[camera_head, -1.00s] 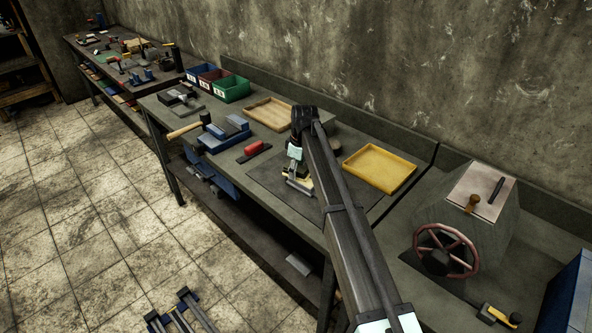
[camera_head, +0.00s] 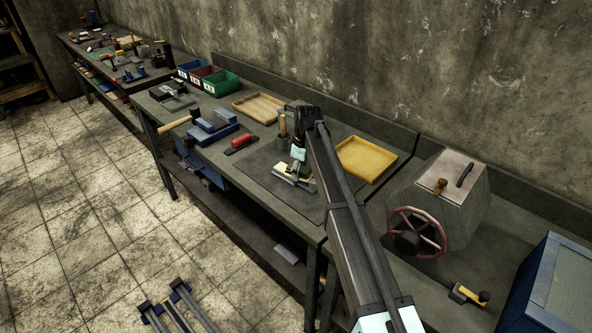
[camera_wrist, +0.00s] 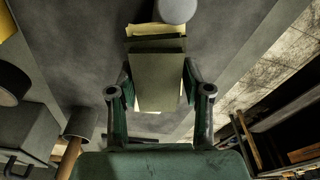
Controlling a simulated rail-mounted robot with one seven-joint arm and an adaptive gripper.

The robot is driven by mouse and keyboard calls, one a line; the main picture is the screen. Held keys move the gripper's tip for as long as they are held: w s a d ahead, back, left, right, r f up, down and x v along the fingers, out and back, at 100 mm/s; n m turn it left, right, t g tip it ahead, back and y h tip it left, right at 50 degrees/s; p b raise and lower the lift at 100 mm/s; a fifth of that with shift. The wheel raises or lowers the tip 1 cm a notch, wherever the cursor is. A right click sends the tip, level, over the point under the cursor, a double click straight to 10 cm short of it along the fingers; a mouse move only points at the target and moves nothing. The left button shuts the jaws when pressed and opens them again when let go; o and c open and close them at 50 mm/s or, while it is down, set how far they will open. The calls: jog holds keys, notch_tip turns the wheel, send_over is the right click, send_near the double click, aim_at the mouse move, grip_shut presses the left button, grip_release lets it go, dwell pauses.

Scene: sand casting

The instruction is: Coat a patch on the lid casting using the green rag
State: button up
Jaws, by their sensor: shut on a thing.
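My gripper (camera_wrist: 160,95) is shut on a flat olive-green piece (camera_wrist: 160,75), which looks like the green rag. Its fingers press the piece from both sides. In the head view my gripper (camera_head: 297,168) is low over the dark mat (camera_head: 257,170) on the bench, with its fingers small and partly hidden by my arm. A pale yellow piece (camera_wrist: 150,30) and a round grey knob-like thing (camera_wrist: 176,10) show just beyond the held piece. A grey piece (camera_head: 290,182) lies under my gripper; I cannot tell whether it is the lid casting.
A yellow tray (camera_head: 366,158) is right of my gripper, and a wooden tray (camera_head: 258,107) is behind it. A red-handled tool (camera_head: 241,142) lies left. A grey housing with a red handwheel (camera_head: 416,232) stands at the right. The mat's left part is clear.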

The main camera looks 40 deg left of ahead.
jog(key=r, duration=0.2)
jog(key=shift+a+r+p, duration=0.2)
jog(key=shift+r+p, duration=0.15)
jog(key=shift+r, duration=0.05)
jog(key=shift+r+p, duration=1.05)
jog(key=shift+r, duration=1.45)
jog(key=shift+d, duration=0.1)
